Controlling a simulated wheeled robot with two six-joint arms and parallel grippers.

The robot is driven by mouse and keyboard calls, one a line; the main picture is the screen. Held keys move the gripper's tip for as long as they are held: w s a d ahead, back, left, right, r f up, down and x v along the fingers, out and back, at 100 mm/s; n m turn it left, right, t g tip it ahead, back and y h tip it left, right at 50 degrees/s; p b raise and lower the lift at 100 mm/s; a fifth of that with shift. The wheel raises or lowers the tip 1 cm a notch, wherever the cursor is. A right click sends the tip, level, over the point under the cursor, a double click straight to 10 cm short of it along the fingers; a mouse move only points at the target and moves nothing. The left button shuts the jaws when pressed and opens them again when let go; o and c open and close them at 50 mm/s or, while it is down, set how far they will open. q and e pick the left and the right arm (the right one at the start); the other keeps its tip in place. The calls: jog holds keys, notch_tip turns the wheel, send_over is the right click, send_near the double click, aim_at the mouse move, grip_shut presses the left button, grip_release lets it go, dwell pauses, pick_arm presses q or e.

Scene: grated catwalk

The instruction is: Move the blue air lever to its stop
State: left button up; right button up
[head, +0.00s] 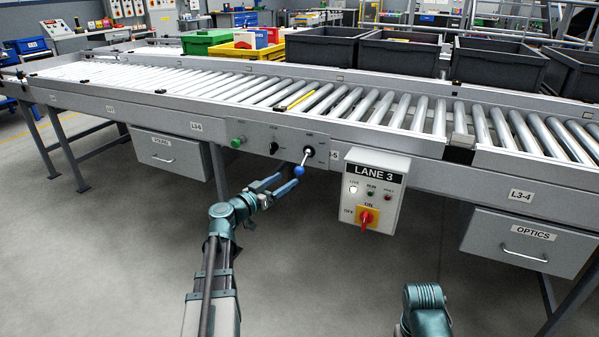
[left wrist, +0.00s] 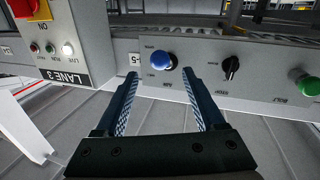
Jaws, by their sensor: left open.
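The blue air lever is a blue ball knob (head: 299,171) on a short silver rod that slants down and left from its pivot on the grey control panel (head: 260,138). The blue knob (left wrist: 162,61) also shows in the left wrist view, where it hides the rod. My left gripper (head: 283,179) is open just left of and below the knob. In the left wrist view the two fingertips (left wrist: 160,76) stand on either side of the knob's line, with the knob just beyond them. I see no grip on it. Only a link of my right arm shows; its gripper is out of view.
A black rotary knob (head: 274,148) and a green button (head: 238,142) sit on the same panel. The LANE 3 box (head: 374,192) with a red switch juts out right of the lever. Roller conveyor (head: 300,100) runs above; open floor lies below.

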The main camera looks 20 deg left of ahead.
aim_at(296, 173)
pick_arm(q)
jog(key=x, duration=0.8)
jog(key=shift+w, duration=0.15)
jog(key=shift+c, duration=0.2)
